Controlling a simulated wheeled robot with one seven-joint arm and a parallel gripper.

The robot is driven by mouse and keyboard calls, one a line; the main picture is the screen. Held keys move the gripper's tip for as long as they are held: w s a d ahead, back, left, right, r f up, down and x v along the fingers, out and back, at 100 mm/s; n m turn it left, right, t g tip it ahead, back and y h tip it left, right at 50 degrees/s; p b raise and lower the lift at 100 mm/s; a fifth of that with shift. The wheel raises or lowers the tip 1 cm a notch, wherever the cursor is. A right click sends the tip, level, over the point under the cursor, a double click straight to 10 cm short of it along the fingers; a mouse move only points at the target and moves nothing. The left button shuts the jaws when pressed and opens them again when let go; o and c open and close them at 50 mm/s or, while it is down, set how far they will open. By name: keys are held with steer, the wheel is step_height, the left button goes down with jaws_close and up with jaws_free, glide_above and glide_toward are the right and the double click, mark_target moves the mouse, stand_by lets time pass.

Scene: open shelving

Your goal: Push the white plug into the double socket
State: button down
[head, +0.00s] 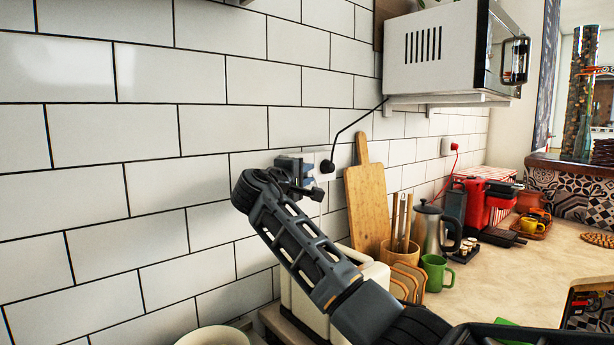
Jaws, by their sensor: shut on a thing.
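The double socket (321,156) is a white plate on the tiled wall, left of the cutting board. A black plug (327,167) with a black cord sits in its right side. My gripper (298,172) is at the left side of the socket, close to the wall, and is shut on the white plug. The plug itself is largely hidden by the fingers and wrist, as is the left half of the socket. I cannot tell from this view whether the plug's pins are in the holes.
A wooden cutting board (367,212) leans just right of the socket. Below my arm stands a cream appliance, probably a toaster (375,275). A green mug (436,272), a metal pot (430,228) and a red coffee machine (488,205) stand further right. A microwave (436,55) hangs above.

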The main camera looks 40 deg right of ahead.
steer(key=shift+w, duration=0.1)
steer(key=c, duration=0.9)
jaws_free()
steer(key=b+v, duration=0.1)
steer(key=v, duration=0.6)
steer(key=shift+a, duration=0.4)
